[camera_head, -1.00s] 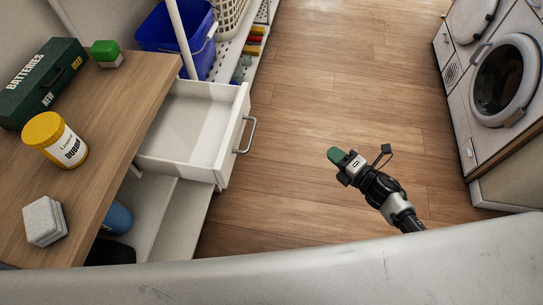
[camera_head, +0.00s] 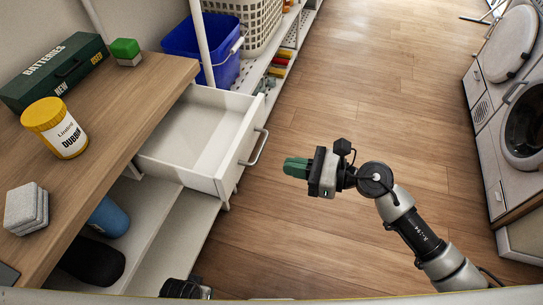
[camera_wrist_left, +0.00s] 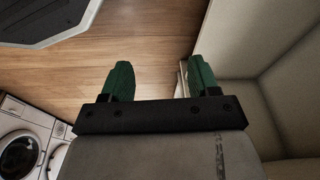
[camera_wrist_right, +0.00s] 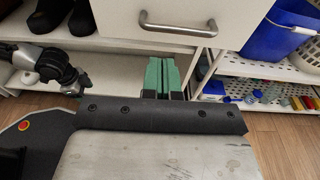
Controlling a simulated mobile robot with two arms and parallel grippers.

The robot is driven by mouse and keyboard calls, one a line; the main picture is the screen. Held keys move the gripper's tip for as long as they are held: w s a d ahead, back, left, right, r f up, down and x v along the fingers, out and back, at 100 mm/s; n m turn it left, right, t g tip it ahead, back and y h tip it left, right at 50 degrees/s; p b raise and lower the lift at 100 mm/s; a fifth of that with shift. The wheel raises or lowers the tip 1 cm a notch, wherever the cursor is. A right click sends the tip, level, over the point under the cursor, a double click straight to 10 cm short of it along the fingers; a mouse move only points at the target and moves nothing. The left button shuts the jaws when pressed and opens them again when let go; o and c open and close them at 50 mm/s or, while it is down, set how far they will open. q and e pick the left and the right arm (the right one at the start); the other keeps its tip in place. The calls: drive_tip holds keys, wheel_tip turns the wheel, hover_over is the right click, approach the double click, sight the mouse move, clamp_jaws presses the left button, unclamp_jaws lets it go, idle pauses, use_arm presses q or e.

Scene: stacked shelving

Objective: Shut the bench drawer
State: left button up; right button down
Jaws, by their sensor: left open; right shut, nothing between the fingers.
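The white bench drawer (camera_head: 198,140) stands pulled out from under the wooden bench top (camera_head: 150,85), and its inside looks empty. Its metal handle (camera_head: 258,147) is on the front face and also shows in the right wrist view (camera_wrist_right: 178,27). My right gripper (camera_head: 296,168) is shut and empty, a little to the right of the drawer front and apart from it. In the right wrist view its green fingers (camera_wrist_right: 161,77) are together below the handle. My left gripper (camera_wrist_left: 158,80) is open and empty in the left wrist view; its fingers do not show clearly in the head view.
On the bench top are a green BATTERIES box (camera_head: 52,72), a yellow-lidded tub (camera_head: 57,128), a green-and-white block (camera_head: 125,51) and grey blocks (camera_head: 27,208). A blue bucket (camera_head: 205,45) stands behind the drawer. Washing machines (camera_head: 520,110) are right. The floor between is clear.

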use_arm(q)
drive_tip(key=shift+s+a+f+p, duration=0.1)
drive_tip(key=shift+s+f+p, duration=0.1)
drive_tip(key=shift+s+f, duration=0.3)
drive_tip(key=shift+s+f+p, duration=0.15)
drive_tip(key=shift+f, duration=0.55)
use_arm(e)
drive_tip(key=shift+w+a+r, duration=0.1)
drive_tip(key=shift+w+a, duration=0.15)
drive_tip(key=shift+a, duration=0.6)
drive_tip(key=shift+w+a+r, duration=0.1)
drive_tip(key=shift+w+a, duration=0.15)
drive_tip(key=shift+a, duration=0.55)
drive_tip(key=shift+w+a+r, duration=0.1)
drive_tip(key=shift+w+a, duration=0.15)
drive_tip(key=shift+a, duration=0.6)
approach(193, 148)
drive_tip(key=a+r, duration=0.2)
drive_tip(key=a, duration=0.1)
drive_tip(key=shift+w, duration=0.4)
drive_tip(key=x, duration=0.4)
drive_tip(key=r+b+x, duration=0.1)
drive_tip(key=x, duration=0.2)
drive_tip(key=shift+w+a, duration=0.1)
use_arm(q)
drive_tip(key=shift+w+a+r, duration=0.85)
drive_tip(key=shift+w+r, duration=0.1)
drive_tip(key=shift+r, duration=0.2)
use_arm(e)
drive_tip(key=shift+f, duration=0.1)
